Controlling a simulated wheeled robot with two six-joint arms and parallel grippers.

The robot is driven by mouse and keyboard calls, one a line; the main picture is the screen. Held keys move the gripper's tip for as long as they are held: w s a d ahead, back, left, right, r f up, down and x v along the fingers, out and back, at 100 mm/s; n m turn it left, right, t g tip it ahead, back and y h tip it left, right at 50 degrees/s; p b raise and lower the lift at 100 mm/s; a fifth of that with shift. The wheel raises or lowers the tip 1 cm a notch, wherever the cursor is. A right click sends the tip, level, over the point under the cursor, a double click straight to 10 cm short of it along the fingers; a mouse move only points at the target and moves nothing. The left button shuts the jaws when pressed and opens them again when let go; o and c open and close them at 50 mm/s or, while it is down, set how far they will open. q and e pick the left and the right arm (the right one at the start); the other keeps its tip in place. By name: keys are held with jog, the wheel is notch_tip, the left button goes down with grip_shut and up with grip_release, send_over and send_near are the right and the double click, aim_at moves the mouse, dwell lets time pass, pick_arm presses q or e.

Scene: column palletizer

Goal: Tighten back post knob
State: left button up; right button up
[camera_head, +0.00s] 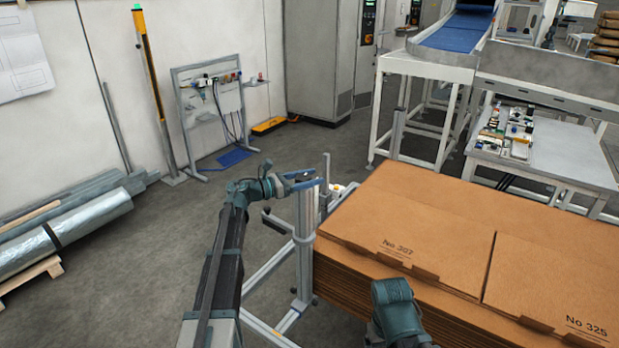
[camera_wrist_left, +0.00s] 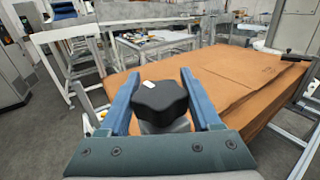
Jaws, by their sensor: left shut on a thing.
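A black lobed knob (camera_wrist_left: 159,100) with a small white mark on top sits between the two blue fingers of my left gripper (camera_wrist_left: 158,76) in the left wrist view. My left gripper is shut on this knob, with a finger on each side. In the head view my left gripper (camera_head: 306,184) is at the top of a grey metal post (camera_head: 305,250), beside the cardboard stack. The knob is mostly hidden there by the fingers. A teal part of my right arm shows at the bottom of the head view, but its fingers do not.
A tall stack of flat cardboard (camera_head: 430,215) stands right of the post. A black side handle (camera_head: 276,221) sticks out left of the post. A cluttered table (camera_head: 560,150) and a blue conveyor (camera_head: 458,30) stand behind.

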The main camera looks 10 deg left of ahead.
pick_arm(q)
jog(key=shift+m+g+h, duration=0.6)
jog(key=shift+m+g, duration=0.1)
jog(key=shift+g, duration=0.5)
jog(key=o, duration=1.4)
jog(key=shift+s+d, duration=0.1)
jog(key=shift+c, duration=0.2)
jog(key=v, duration=1.4)
jog(key=shift+f, duration=0.2)
jog(key=x, duration=1.4)
jog(key=shift+r, duration=0.2)
